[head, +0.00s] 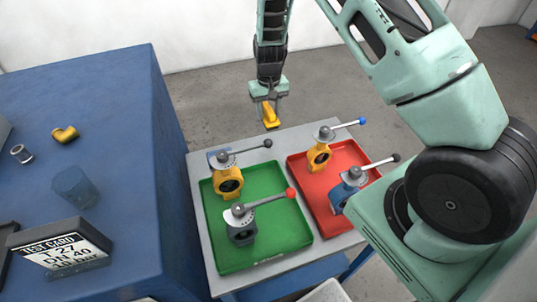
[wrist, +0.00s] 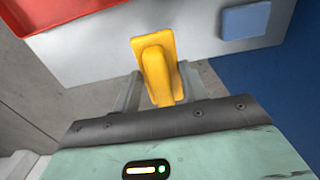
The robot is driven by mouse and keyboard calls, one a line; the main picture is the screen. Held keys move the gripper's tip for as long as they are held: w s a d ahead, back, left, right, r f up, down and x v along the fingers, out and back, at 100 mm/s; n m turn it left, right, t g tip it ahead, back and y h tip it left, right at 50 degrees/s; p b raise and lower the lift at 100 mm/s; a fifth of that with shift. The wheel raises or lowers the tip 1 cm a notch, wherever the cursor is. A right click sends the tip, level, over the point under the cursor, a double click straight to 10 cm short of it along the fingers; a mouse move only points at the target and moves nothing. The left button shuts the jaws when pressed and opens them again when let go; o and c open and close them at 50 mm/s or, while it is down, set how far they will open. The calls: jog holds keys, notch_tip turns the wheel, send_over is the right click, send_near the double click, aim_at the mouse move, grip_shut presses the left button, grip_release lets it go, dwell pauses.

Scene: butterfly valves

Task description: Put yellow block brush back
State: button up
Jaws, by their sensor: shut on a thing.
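The yellow block brush (head: 271,116) is in my gripper (head: 268,104), just off the far edge of the grey table in the head view. In the wrist view the brush (wrist: 153,60) sits between the two fingers of my gripper (wrist: 158,90), which are shut on it. Its far end overlaps the table's edge in that picture, and floor shows around the fingers. The brush looks held clear of the table top; its exact height is hard to tell. A flat blue pad (wrist: 246,20) lies on the table to the right in the wrist view.
The grey table (head: 198,190) bears a green tray (head: 270,255) and a red tray (head: 300,180). Several lever valves stand on them, such as a yellow one (head: 229,180), with handles sticking out. A blue bench (head: 110,110) at left holds a test card (head: 62,250) and small fittings.

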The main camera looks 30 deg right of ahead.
notch_tip(320, 180, down, 3)
jog(key=shift+r+b, duration=0.2)
jog(key=shift+b, duration=0.5)
notch_tip(320, 180, down, 10)
jog(key=p, duration=0.3)
jog(key=shift+r+p, duration=0.2)
jog(key=shift+p, duration=0.15)
jog(key=shift+f, duration=0.25)
jog(key=shift+f, duration=0.15)
jog(key=o, duration=0.9)
